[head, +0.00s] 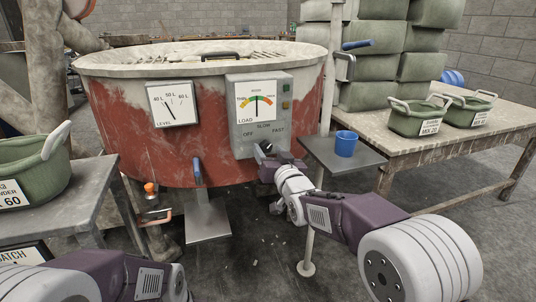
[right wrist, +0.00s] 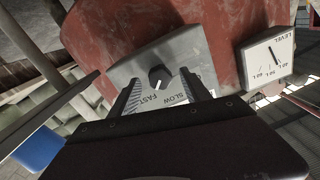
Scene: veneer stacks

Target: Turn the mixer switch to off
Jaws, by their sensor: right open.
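The mixer (head: 140,130) is a large red drum with a pale rim. Its grey control panel (head: 243,140) carries a load gauge and a black rotary switch (head: 266,146) below, marked OFF, SLOW and FAST. In the right wrist view the switch (right wrist: 160,77) has a white mark pointing down, near FAST and SLOW; I cannot tell which it is on. My right gripper (head: 267,160) is open in front of the panel. In the right wrist view its fingers (right wrist: 160,88) lie either side of the switch, with no contact visible. OFF is hidden there. My left arm shows bottom left, its gripper out of view.
A level gauge (head: 172,104) sits left of the panel. A small grey stand (head: 318,150) with a blue cup (head: 346,143) is close right of my right arm. A table (head: 440,139) with green bags is farther right. A grey bench (head: 75,185) stands left.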

